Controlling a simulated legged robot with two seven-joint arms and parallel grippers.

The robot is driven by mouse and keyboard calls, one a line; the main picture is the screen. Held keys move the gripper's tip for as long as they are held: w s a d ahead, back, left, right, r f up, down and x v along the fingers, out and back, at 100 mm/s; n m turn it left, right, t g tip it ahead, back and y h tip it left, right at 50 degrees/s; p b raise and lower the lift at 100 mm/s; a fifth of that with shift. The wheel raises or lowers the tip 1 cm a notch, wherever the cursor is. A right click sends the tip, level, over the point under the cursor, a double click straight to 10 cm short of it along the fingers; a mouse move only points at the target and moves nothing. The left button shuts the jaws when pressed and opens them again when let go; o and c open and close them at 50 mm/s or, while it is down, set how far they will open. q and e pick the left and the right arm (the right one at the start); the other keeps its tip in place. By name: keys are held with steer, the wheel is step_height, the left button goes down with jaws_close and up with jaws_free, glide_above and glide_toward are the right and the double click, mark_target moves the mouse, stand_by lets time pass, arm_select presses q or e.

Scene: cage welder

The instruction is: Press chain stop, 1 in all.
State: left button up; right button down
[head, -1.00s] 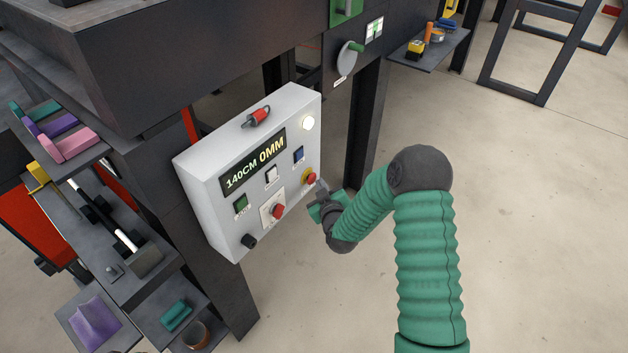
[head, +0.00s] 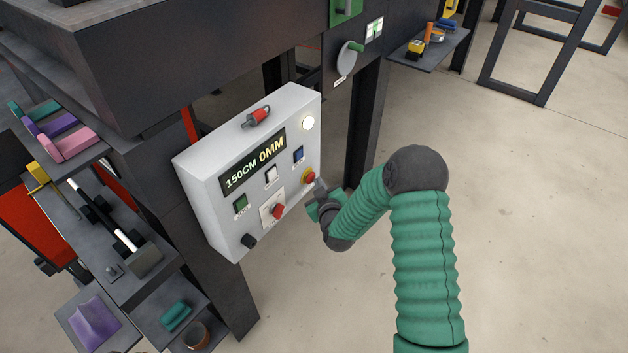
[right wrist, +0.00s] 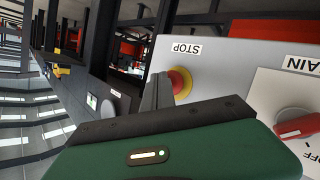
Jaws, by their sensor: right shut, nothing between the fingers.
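The stop button, a red mushroom head on a yellow collar (head: 309,176), sits at the lower right of the grey control box (head: 215,190). In the right wrist view the button (right wrist: 182,83) is beside an upside-down STOP label (right wrist: 187,48). My right gripper (head: 319,188) is shut and empty, just below and right of the button. In the right wrist view its fingers (right wrist: 158,88) overlap the button's left edge; I cannot tell whether they touch it. My left gripper is out of view.
The box has a display (head: 253,162) reading 150CM 0MM, a lit white lamp (head: 307,123), green, white and blue buttons, a red rotary switch (head: 277,211) and a black knob (head: 249,241). Shelves with parts stand left.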

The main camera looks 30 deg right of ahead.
stand_by(0.4)
steer(key=shift+s+d, duration=0.3)
steer(key=shift+s, duration=0.45)
steer(key=shift+s, duration=0.1)
steer(key=shift+s+d, duration=0.3)
steer(key=shift+s, duration=0.45)
steer(key=shift+s+d, duration=0.35)
steer(key=shift+s, duration=0.35)
steer(key=shift+s+d, duration=0.3)
steer(key=shift+s, duration=0.45)
